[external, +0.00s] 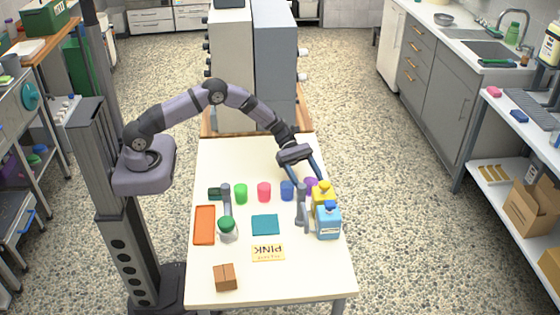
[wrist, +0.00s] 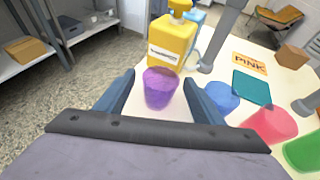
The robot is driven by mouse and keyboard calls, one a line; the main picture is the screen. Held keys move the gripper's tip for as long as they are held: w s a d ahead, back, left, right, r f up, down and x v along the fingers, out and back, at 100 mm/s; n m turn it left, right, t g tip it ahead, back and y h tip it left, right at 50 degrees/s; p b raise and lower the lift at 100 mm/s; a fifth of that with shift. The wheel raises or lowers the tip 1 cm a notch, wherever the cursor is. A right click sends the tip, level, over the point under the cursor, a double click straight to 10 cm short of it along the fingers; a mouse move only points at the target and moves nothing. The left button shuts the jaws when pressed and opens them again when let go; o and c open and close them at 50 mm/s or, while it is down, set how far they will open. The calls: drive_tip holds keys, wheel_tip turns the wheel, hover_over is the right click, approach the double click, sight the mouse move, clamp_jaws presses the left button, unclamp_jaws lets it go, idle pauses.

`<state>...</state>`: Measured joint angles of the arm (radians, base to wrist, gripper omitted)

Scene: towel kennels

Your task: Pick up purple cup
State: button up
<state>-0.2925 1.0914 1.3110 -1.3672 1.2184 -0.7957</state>
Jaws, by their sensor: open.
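The purple cup (wrist: 159,90) stands upright on the white table, between and just beyond my open fingers in the wrist view. It also shows in the external view as a small purple patch (external: 311,182), partly hidden by my gripper. My gripper (external: 304,181) is open and empty, angled down at the far right part of the table. In the wrist view my gripper's (wrist: 165,95) two blue fingers stand on either side of the cup, apart from it as far as I can tell.
A yellow bottle (wrist: 173,42) stands right behind the cup, with a blue bottle (external: 328,222) nearby. A blue cup (external: 287,190) is close beside my finger; pink (external: 264,191) and green (external: 241,193) cups follow leftward. A grey post (external: 301,205) stands near. A teal square (external: 265,225) lies mid-table.

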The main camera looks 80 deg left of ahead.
drive_tip(key=shift+w+d+f, duration=0.15)
drive_tip(key=shift+d, duration=0.3)
drive_tip(key=c, duration=1.1)
drive_tip(key=shift+o, duration=0.2)
wheel_tip(320, 180, up, 10)
drive_tip(key=b, duration=0.1)
drive_tip(key=shift+b, duration=0.3)
